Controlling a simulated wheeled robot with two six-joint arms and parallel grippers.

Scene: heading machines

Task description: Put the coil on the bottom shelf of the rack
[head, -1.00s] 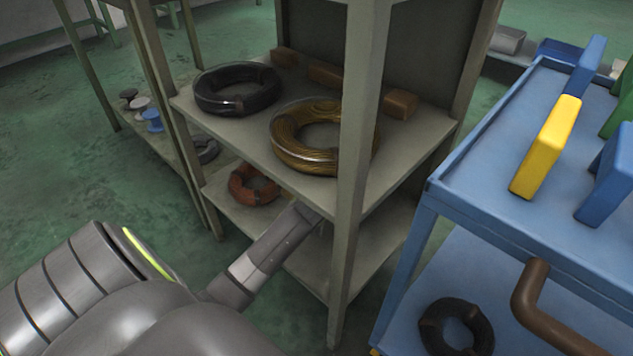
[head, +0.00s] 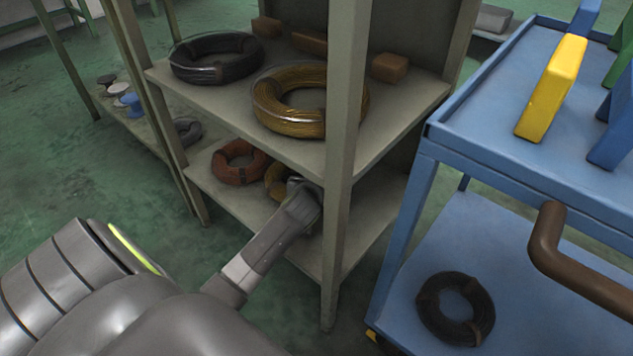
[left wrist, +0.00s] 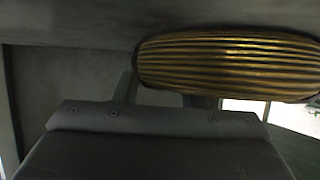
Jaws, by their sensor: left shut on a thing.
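The rack has a grey front post (head: 345,150). A gold coil (head: 278,183) is partly hidden behind my left gripper (head: 296,187), just above or on the bottom shelf (head: 240,203). My left gripper is shut on this coil, inside the rack under the upper shelf (head: 215,105). The coil's ribbed gold side (left wrist: 225,65) fills the upper right of the left wrist view. Whether the coil touches the shelf is hidden. My right gripper is not in view.
An orange coil (head: 240,163) lies on the bottom shelf, left of the gold one. A black coil (head: 215,58) and another gold coil (head: 290,123) lie on the upper shelf. A blue cart (head: 480,150) with a dark coil (head: 455,308) stands right.

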